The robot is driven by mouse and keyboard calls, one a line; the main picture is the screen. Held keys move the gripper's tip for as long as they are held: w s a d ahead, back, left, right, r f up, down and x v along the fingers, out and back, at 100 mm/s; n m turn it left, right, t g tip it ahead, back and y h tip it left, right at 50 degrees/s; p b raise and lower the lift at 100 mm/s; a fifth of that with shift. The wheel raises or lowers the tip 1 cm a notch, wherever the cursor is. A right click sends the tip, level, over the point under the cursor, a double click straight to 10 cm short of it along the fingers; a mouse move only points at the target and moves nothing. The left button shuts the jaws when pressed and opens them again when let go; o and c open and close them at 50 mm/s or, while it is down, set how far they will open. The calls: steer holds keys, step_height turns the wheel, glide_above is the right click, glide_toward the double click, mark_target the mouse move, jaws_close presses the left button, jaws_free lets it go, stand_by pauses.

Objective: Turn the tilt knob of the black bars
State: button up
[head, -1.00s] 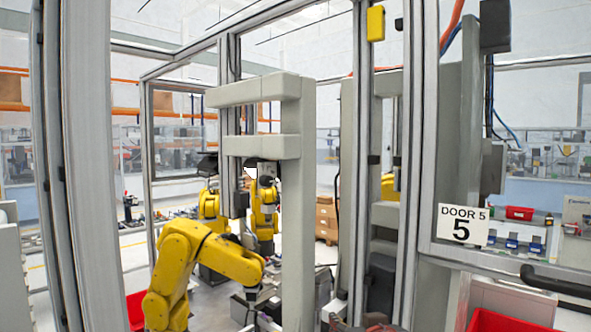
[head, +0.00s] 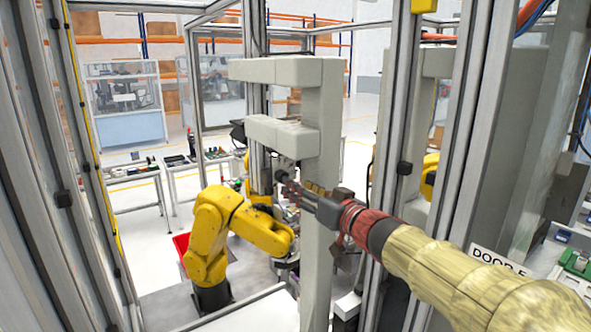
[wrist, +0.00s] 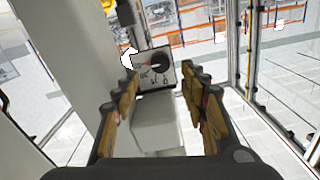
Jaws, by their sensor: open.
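In the wrist view a round black knob (wrist: 160,62) sits on a small pale plate (wrist: 147,82) with dark markings. It lies ahead of and between the fingertips of my gripper (wrist: 160,84). The fingers are spread, with brown pads facing each other, and nothing is held between them. In the head view my gripper (head: 298,188) reaches left from the right side, in front of the grey post (head: 318,130). I cannot make out the knob clearly there. I cannot tell which parts are the black bars.
A yellow robot arm (head: 212,235) stands left of the post. Metal frame uprights (head: 408,130) stand close on the right. A light grey block (wrist: 156,125) lies below the plate in the wrist view. A grey panel (wrist: 60,60) fills the left side there.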

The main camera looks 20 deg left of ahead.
mark_target(282, 177)
steer(key=p+x, duration=0.1)
steer(key=x, duration=0.6)
steer(key=shift+c, duration=0.4)
jaws_close()
